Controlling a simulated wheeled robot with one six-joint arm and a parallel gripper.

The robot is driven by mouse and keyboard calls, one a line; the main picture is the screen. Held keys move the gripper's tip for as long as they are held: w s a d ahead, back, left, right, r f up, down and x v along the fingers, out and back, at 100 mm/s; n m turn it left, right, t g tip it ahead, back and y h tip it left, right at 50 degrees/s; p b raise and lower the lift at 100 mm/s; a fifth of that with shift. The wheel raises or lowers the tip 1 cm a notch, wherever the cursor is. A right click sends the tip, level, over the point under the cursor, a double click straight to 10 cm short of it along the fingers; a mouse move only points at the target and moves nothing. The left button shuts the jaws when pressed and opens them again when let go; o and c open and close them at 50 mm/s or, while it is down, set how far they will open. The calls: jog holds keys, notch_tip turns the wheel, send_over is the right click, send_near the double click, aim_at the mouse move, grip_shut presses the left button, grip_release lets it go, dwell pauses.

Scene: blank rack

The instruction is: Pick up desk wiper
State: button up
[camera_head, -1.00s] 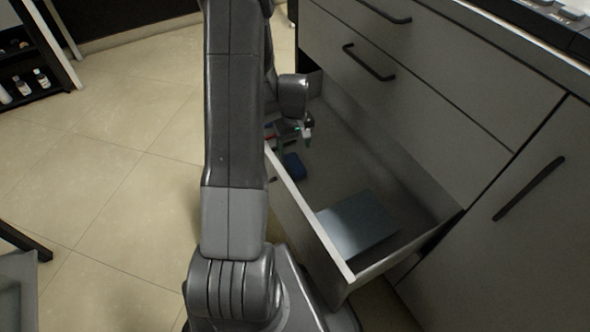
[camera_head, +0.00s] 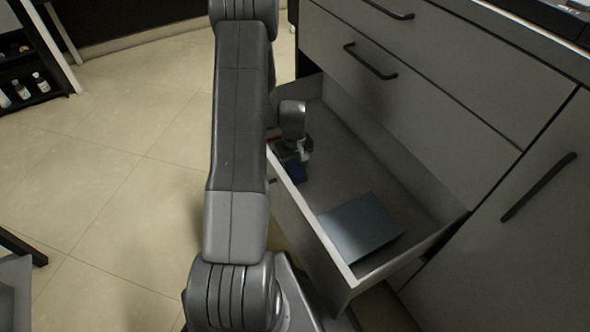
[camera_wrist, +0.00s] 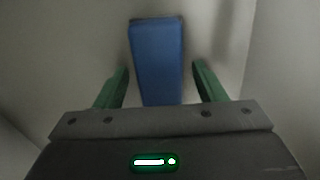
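The desk wiper appears to be the blue block (camera_wrist: 157,62) in the wrist view, lying on the drawer floor. My gripper (camera_wrist: 160,80) is open, with one green finger on each side of the blue block and a gap on both sides. I cannot tell how far above the drawer floor the fingertips are. In the head view my fingers are mostly hidden by my wrist.
The open drawer (camera_head: 330,262) has a front wall and side walls close to my arm. A flat grey-blue item (camera_head: 360,228) lies at its near end. Closed drawers (camera_head: 440,85) with dark handles stand above it. The drawer floor between is clear.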

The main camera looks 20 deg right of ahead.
aim_at(294, 163)
jog(key=c, duration=0.8)
notch_tip(294, 163, up, 10)
jog(key=p, duration=0.2)
jog(key=shift+p, duration=0.4)
